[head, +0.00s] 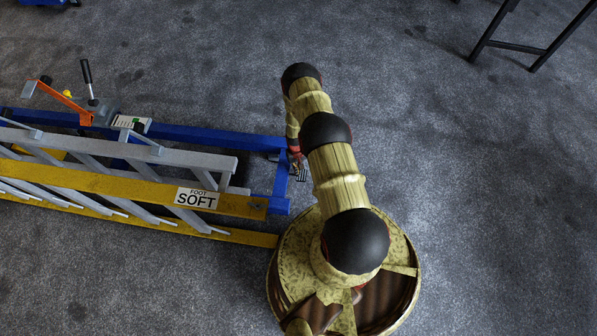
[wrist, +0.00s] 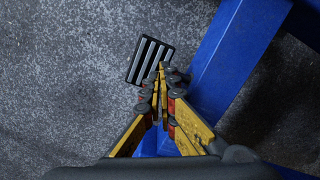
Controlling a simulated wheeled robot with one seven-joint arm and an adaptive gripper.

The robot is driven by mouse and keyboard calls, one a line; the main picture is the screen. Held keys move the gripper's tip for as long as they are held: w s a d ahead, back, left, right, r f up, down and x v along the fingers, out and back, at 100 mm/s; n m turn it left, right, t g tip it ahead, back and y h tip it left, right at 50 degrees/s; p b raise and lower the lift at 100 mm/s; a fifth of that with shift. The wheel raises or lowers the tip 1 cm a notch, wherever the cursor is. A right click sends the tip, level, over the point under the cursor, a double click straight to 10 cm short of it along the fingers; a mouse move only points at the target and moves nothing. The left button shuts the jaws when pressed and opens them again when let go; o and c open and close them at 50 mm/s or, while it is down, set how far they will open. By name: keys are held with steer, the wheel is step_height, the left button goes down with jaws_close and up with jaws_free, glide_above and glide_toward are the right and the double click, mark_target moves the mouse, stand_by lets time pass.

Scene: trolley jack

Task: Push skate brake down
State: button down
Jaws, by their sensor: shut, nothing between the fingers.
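The skate brake is a dark pedal with pale stripes (wrist: 149,61), beside the blue frame (wrist: 232,55) in the wrist view. In the head view it is a small dark striped piece (head: 301,174) by the frame's right end (head: 282,182), partly hidden by my arm. My gripper (wrist: 161,70) is shut and empty, with yellow fingers pointing at the pedal. The fingertips overlap the pedal's lower right edge in the wrist view; I cannot tell whether they touch it. In the head view my gripper (head: 295,158) shows partly below my arm.
A yellow and grey ladder-like structure (head: 130,186) lies along the blue frame at left. An orange bracket (head: 66,103) and a black-handled lever (head: 87,78) stand at its far side. Black table legs (head: 520,45) are at top right. The grey floor at right is clear.

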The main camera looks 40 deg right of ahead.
steer(key=shift+w+d+r, duration=0.25)
steer(key=shift+w, duration=0.35)
steer(key=shift+w+d+r, duration=0.2)
steer(key=shift+w+d, duration=0.05)
steer(key=shift+w, duration=0.3)
step_height(320, 180, up, 12)
steer(key=w, duration=0.1)
steer(key=shift+d, duration=0.25)
